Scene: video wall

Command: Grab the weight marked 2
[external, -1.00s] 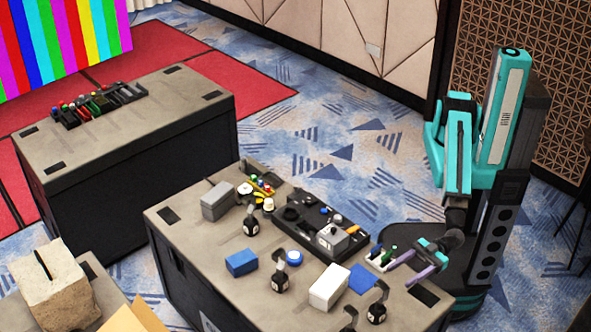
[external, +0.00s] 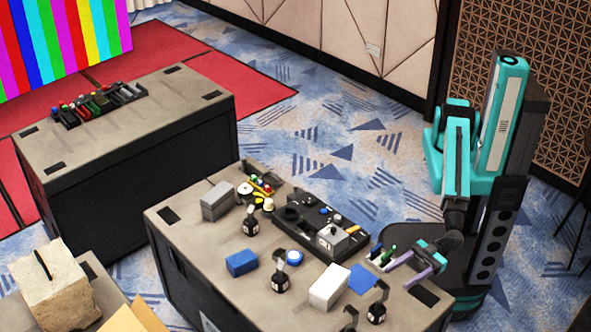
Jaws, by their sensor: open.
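Several black weights with hooks stand on the near case table. One weight (external: 250,226) is at the left, one (external: 280,281) in the middle, one (external: 377,312) at the front right, and one (external: 349,322) is partly cut off by the bottom edge. Each has a small pale label, but the numbers are too small to read, so I cannot tell which is marked 2. My gripper (external: 402,268) is open and empty over the table's right end, behind and to the right of the front right weight and apart from it.
A white box (external: 328,287), a blue flat piece (external: 363,278), a blue box (external: 241,263), a grey box (external: 216,201) and a black tray (external: 290,231) with tools share the table (external: 205,250). Small bottles (external: 386,254) stand close to my gripper. The left front tabletop is clear.

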